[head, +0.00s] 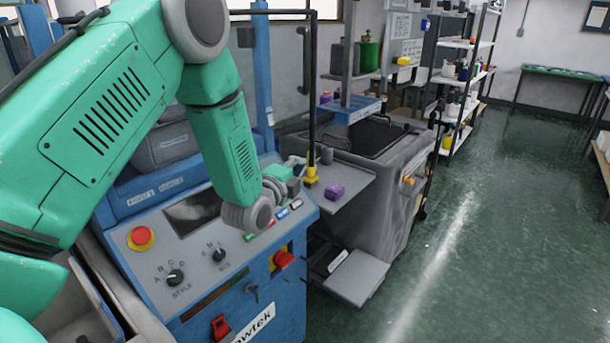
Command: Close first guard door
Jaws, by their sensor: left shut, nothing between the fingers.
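A thin black frame (312,95) stands upright at the near machine's right end, with a yellow piece (311,175) low on its post. It looks like the guard door; I cannot tell whether it has a clear panel or how far it stands open. My left arm reaches down from the left over the blue machine's control panel (150,275). My left gripper (294,180) is shut and empty, close beside the yellow piece and the post's lower end. I cannot tell if they touch. My arm hides part of the machine behind it. My right gripper is out of view.
The panel carries a red button (141,236), knobs and a red switch (283,259). A purple object (334,191) lies on a grey shelf to the right. A dark grey machine (385,190) stands behind it. Open green floor (480,270) lies at the right.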

